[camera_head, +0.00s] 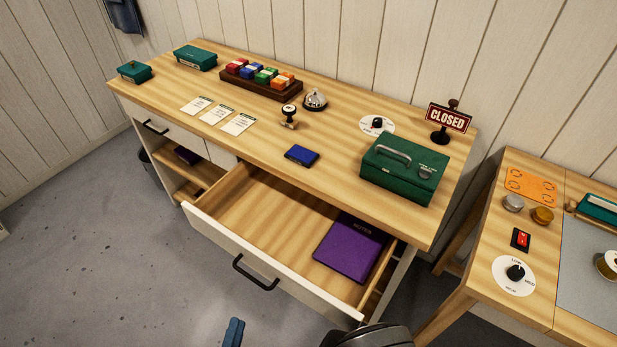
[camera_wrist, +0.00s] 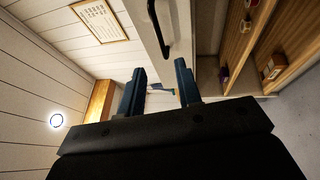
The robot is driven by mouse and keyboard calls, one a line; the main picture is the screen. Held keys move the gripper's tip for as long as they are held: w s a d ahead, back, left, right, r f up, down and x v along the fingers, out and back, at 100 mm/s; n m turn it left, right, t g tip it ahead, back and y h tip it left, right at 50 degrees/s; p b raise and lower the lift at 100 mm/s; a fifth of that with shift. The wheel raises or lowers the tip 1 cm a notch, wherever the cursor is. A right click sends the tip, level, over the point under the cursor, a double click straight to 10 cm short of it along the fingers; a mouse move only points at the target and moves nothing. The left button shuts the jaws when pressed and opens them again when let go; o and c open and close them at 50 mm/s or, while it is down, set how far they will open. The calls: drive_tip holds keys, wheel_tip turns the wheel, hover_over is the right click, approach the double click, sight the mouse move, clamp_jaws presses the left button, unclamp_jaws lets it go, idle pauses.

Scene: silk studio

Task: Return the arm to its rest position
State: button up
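My gripper (camera_wrist: 161,82) shows in the wrist view with its two dark blue fingers apart and nothing between them. In the head view only a blue finger part (camera_head: 233,332) and a dark rounded part of my arm show at the bottom edge, in front of the desk. The drawer (camera_head: 232,258) is pulled out, and a purple notebook (camera_head: 351,247) lies inside it. My gripper appears apart from the drawer front. A dark handle and pale front panel (camera_wrist: 147,27) show beyond the fingers in the wrist view.
The wooden desk (camera_head: 340,122) holds a green cash box (camera_head: 398,172), blue pad (camera_head: 302,155), stamp (camera_head: 289,117), bell (camera_head: 315,99), cards and a rack of coloured blocks. A side table (camera_head: 481,246) with dials stands at the right. Floor (camera_head: 90,250) at the left is clear.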

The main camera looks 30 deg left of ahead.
drive_tip(key=shift+x, duration=6.2)
drive_tip(key=shift+w+d+f, duration=0.1)
drive_tip(key=shift+d, duration=0.05)
approach(251, 279)
drive_tip(key=v, duration=0.5)
drive_tip(key=shift+s+f, duration=0.25)
